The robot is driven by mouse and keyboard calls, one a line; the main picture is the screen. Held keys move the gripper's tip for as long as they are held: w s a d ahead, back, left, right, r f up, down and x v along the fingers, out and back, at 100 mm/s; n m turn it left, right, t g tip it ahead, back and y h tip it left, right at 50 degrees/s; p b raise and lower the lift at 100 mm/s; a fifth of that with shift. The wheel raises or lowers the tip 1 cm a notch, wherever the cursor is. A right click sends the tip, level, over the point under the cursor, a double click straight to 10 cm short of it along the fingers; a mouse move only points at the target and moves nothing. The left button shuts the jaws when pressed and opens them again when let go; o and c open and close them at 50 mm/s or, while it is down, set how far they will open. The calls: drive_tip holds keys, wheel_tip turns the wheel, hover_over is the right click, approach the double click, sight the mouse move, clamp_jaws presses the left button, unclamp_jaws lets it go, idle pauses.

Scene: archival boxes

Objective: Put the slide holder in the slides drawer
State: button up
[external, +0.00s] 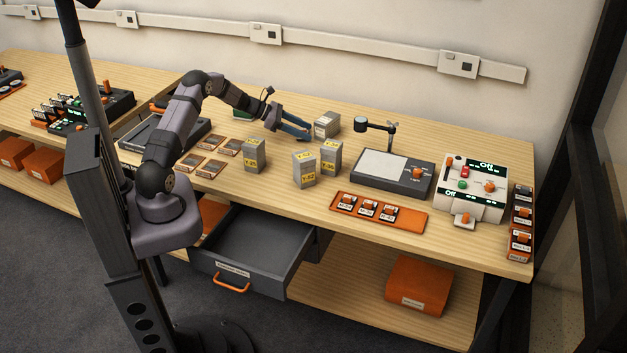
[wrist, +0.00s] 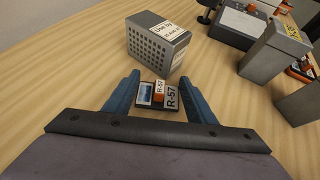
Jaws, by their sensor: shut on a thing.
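In the wrist view a small dark slide holder (wrist: 158,96) with white R-57 labels, an orange patch and a blue picture lies between the blue fingers of my gripper (wrist: 160,92). My gripper is shut on it. In the external view my gripper (external: 303,132) is low over the back middle of the table, and the holder cannot be made out there. A dark grey drawer (external: 233,274) with an orange handle and a white label too small to read stands open under the table's front edge. It looks empty.
A grey perforated box (external: 327,124) stands just beyond my fingers; it also shows in the wrist view (wrist: 157,45). Upright grey boxes with yellow labels (external: 304,169) stand in front. Brown flat cards (external: 210,168) lie left, and an orange tray (external: 379,212) lies right.

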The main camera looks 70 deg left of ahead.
sight(303, 129)
wheel_tip(303, 129, up, 10)
drive_tip(key=shift+f, duration=0.2)
idle(0.3)
